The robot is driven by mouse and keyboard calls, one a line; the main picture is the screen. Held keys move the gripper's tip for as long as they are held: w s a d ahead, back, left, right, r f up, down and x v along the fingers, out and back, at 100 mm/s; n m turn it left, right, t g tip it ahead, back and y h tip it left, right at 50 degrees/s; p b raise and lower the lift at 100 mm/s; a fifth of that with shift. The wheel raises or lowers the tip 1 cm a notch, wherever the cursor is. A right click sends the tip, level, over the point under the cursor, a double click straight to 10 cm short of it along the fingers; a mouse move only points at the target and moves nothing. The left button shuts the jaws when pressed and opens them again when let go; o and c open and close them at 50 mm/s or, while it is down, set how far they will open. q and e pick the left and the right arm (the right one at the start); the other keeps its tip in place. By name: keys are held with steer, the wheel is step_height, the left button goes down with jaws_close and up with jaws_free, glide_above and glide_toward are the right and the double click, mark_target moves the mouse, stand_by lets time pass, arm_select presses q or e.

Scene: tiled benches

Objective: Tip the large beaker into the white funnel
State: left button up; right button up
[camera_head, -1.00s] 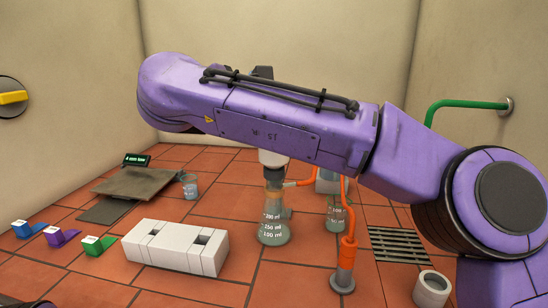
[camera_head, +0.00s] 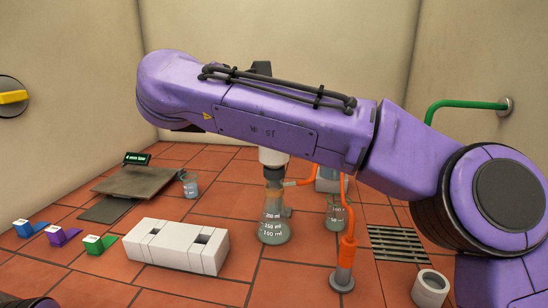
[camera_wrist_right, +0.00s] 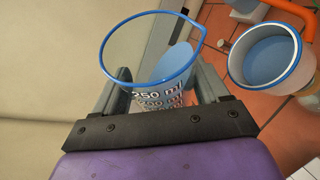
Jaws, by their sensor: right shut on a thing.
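The large beaker (camera_wrist_right: 153,92) has a blue rim and white marks, including 250 ml. It sits between the fingers of my right gripper (camera_wrist_right: 163,84), which is shut on it. Pale blue liquid lies toward its right side, and its spout points right in the wrist view. The white funnel (camera_head: 272,157) stands on a conical flask (camera_head: 273,215) in the head view, partly covered by my purple right arm. A blue-rimmed round opening, apparently the funnel (camera_wrist_right: 270,62), is right of the beaker and apart from it, blue inside. The beaker is hidden in the head view. My left gripper is out of view.
An orange hose runs from the flask to an orange-topped stand (camera_head: 345,262). Another flask (camera_head: 337,215) is behind it. A white block with slots (camera_head: 175,250), a small beaker (camera_head: 189,186) and a scale (camera_head: 135,182) stand left. A white ring (camera_head: 431,289) is at front right.

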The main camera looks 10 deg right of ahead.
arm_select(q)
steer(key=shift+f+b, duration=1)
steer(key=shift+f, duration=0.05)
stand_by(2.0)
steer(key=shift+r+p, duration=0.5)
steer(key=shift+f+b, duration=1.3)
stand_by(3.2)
